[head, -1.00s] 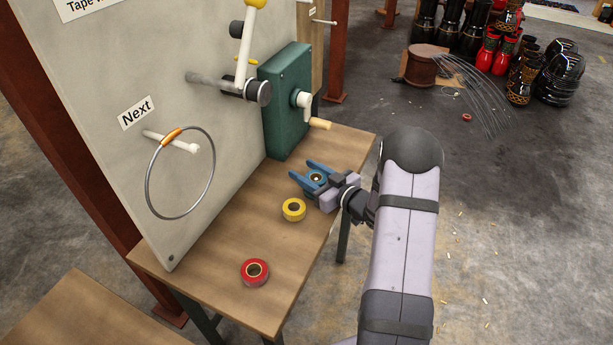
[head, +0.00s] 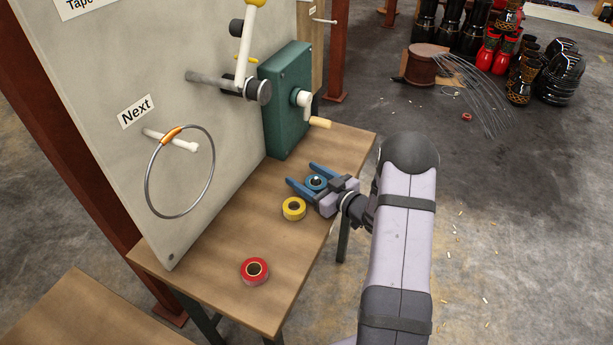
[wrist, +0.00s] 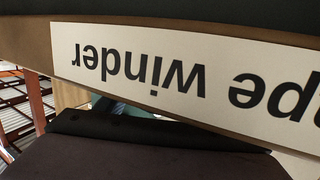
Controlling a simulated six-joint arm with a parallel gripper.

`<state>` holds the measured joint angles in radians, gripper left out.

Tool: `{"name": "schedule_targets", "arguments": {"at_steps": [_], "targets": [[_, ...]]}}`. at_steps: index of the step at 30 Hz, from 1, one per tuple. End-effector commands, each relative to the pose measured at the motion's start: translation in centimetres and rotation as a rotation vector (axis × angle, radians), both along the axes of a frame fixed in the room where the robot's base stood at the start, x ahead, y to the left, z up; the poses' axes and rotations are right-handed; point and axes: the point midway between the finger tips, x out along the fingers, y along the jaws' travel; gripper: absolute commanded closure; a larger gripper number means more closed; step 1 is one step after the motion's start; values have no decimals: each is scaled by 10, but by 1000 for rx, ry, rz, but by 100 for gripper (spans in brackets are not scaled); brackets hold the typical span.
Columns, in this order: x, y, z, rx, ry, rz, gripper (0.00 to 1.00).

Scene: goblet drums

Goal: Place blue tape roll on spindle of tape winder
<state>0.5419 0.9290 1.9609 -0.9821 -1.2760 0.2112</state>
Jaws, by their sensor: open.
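The blue tape roll (head: 316,182) lies on the wooden bench. My gripper (head: 299,175) is open, low over the bench, with its two blue fingers on either side of the blue roll. I cannot tell whether they touch it. The tape winder on the upright grey board has a grey horizontal spindle (head: 207,79), a white lever (head: 245,45) with a yellow knob, and a green box (head: 285,100) with a crank handle (head: 316,122). The wrist view shows an upside-down "Tape winder" sign (wrist: 170,75), cut off at the edge; neither fingers nor roll show there.
A yellow tape roll (head: 294,209) sits close beside my gripper. A red tape roll (head: 254,271) lies nearer the bench's front. A metal ring (head: 149,188) hangs on a white peg by the "Next" sign (head: 136,111). Bare bench (head: 215,250) lies between the red roll and the board.

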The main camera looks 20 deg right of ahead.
Motion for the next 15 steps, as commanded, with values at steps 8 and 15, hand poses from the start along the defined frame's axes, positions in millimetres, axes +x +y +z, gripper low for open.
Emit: {"name": "schedule_targets", "arguments": {"at_steps": [8, 15], "targets": [[-10, -5, 6, 1, 2, -2, 38], [-45, -21, 13, 1, 3, -4, 38]]}}
